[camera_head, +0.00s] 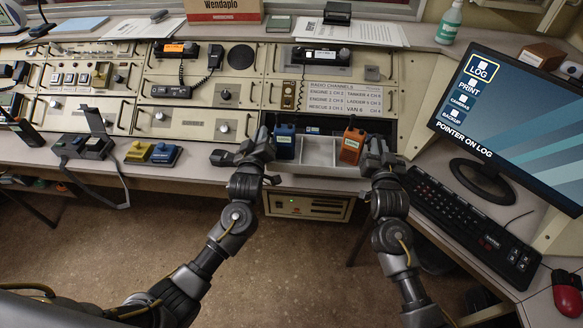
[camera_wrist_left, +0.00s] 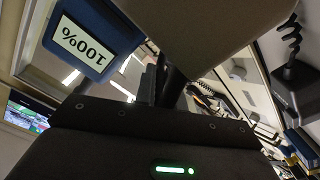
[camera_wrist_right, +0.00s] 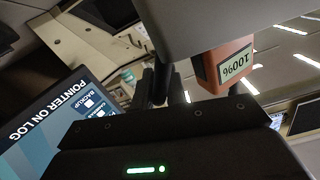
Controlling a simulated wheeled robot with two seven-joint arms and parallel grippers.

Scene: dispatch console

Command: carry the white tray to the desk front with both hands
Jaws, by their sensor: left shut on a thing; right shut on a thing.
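The white tray (camera_head: 318,152) is at the desk's front edge in the head view, between my two grippers. It holds a blue radio (camera_head: 285,142) at its left and an orange radio (camera_head: 351,145) at its right; its middle looks empty. My left gripper (camera_head: 262,152) is shut on the tray's left side. My right gripper (camera_head: 374,158) is shut on its right side. In the left wrist view the tray wall (camera_wrist_left: 195,30) fills the top, beside the blue radio (camera_wrist_left: 92,38) with a 100% label. The right wrist view shows the orange radio (camera_wrist_right: 222,66), also labelled 100%. Whether the tray touches the desk cannot be told.
A black keyboard (camera_head: 470,225) and a monitor (camera_head: 515,115) stand to the right. A console with panels and a channel list (camera_head: 350,100) rises behind the tray. Small yellow (camera_head: 138,152) and blue (camera_head: 166,154) items sit on the desk at left. A drawer-like unit (camera_head: 308,206) is below the desk.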

